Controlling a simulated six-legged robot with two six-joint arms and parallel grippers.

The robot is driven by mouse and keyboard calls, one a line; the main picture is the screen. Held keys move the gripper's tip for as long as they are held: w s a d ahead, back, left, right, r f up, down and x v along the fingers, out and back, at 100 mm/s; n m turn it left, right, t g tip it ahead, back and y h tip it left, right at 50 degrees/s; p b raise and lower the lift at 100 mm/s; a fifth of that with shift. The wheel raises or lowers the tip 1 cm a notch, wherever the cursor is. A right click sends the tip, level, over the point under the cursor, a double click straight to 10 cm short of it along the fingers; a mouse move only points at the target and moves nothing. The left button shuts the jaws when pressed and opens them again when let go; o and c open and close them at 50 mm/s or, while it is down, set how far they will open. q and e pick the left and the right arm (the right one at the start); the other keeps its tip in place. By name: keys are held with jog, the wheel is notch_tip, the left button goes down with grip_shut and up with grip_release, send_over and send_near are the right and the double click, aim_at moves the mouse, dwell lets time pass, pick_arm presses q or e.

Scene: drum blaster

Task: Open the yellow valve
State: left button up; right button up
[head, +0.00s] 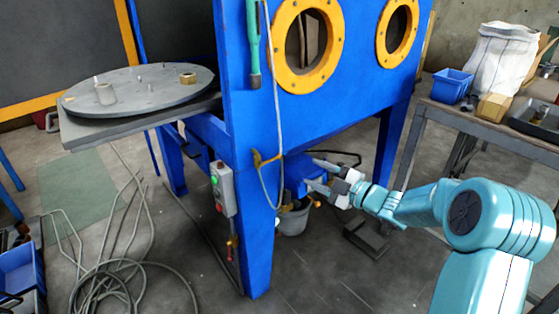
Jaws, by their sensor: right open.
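My left gripper is not in view.
The blue cabinet (350,105) has two yellow-rimmed round ports. A control box (222,188) hangs on its leg. A workbench (485,128) is at right, a round turntable (140,88) at left. Loose cables (130,268) lie on the floor.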

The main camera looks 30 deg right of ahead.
aim_at(279, 155)
jog(key=b+x, duration=0.2)
jog(key=x, duration=1.1)
jog(key=shift+f, duration=0.1)
